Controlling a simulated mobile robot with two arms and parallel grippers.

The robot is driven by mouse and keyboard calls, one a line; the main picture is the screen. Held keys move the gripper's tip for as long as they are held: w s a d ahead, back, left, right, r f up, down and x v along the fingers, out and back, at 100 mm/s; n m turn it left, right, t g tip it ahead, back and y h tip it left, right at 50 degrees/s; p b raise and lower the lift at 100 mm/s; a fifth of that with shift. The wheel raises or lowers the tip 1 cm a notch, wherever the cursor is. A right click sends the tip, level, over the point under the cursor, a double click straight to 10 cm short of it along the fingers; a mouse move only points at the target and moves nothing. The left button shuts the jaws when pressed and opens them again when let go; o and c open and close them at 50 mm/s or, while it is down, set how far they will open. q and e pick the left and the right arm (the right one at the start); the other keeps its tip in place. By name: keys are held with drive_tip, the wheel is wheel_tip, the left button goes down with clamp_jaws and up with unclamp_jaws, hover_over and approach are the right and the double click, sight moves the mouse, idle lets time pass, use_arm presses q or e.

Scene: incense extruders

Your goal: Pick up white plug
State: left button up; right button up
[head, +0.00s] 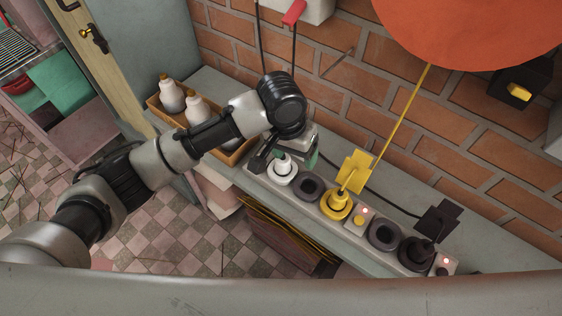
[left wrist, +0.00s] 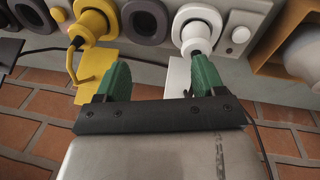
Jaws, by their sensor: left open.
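The white plug (head: 283,165) sits in the white-ringed socket at the left end of the socket strip (head: 360,218). In the left wrist view the white plug (left wrist: 196,40) stands upper right of centre, with a white tag (left wrist: 178,77) beside it. My left gripper (head: 282,150) is over this end of the strip, partly hidden by its own wrist in the head view. In the left wrist view its green fingers (left wrist: 162,72) are apart and empty. The right finger's tip lies just in front of the plug; contact cannot be told. My right gripper is not in view.
A yellow plug (head: 338,202) with a yellow tag and a black plug (head: 428,243) sit in other sockets of the strip. A wooden crate (head: 237,153) with white bottles stands left of it. The brick wall (head: 340,100) rises close behind.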

sight(283, 158)
use_arm(q)
drive_tip(key=w+a+r+y, duration=0.1)
drive_tip(key=w+a+r+n+y, duration=0.1)
drive_tip(key=w, duration=0.1)
drive_tip(key=shift+w+a+r, duration=0.15)
drive_tip(key=shift+w+r, duration=0.05)
drive_tip(key=shift+r, duration=0.2)
drive_tip(key=shift+w+a, duration=0.15)
wheel_tip(283, 158, down, 5)
drive_tip(key=shift+f, duration=0.1)
drive_tip(key=shift+s+f+p, duration=0.25)
drive_tip(key=shift+f+p, duration=0.05)
drive_tip(key=shift+f, duration=1.05)
drive_tip(key=shift+s+f+p, duration=0.2)
drive_tip(key=shift+f+p, duration=0.1)
drive_tip(key=shift+f, duration=1.05)
drive_tip(key=c, duration=1)
drive_tip(key=shift+r, duration=0.1)
